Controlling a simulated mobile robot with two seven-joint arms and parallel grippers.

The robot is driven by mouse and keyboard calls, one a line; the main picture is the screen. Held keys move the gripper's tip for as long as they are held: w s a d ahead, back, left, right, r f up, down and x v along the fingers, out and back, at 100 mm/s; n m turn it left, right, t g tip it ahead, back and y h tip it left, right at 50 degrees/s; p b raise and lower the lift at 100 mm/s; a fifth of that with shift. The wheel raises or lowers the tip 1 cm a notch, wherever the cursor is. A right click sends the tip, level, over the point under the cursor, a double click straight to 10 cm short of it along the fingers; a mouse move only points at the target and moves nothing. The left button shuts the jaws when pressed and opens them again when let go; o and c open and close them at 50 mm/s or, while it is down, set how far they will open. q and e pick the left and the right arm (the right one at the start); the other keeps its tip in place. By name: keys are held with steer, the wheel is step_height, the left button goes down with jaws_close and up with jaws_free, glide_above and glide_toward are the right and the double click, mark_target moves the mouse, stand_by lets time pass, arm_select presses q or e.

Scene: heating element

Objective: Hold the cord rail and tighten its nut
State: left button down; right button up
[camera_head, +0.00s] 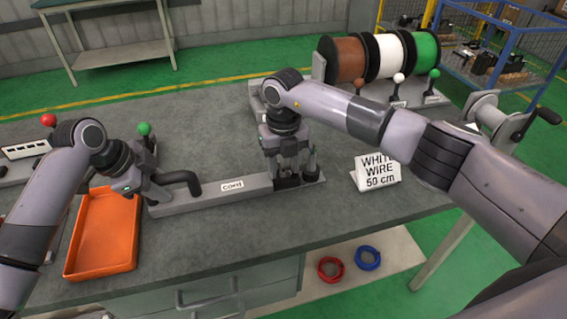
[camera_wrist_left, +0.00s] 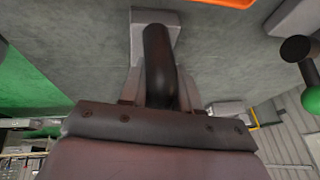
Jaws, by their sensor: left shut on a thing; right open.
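The cord rail (camera_head: 250,184) is a long grey bar with a white label, lying on the bench. A bent black handle (camera_head: 182,179) rises at its left end and also shows in the left wrist view (camera_wrist_left: 158,55). My left gripper (camera_head: 150,187) is shut on the handle's near end; its fingers show in the left wrist view (camera_wrist_left: 160,105). My right gripper (camera_head: 289,172) points down, open, over the rail's right end. A dark block (camera_head: 287,183) sits there between or just below its fingers. I cannot make out the nut; the gripper hides that spot.
An orange tray (camera_head: 105,230) stands left of the rail. A white wire sign (camera_head: 377,173) stands to the right. Brown, white and green spools (camera_head: 388,55) are at the back right. A green-knobbed lever (camera_head: 145,130) stands behind my left gripper. The bench front is clear.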

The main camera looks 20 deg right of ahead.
mark_target(284, 171)
jaws_close()
steer(key=shift+m, duration=1.7)
jaws_free()
steer(key=shift+r, duration=0.1)
step_height(284, 171, up, 12)
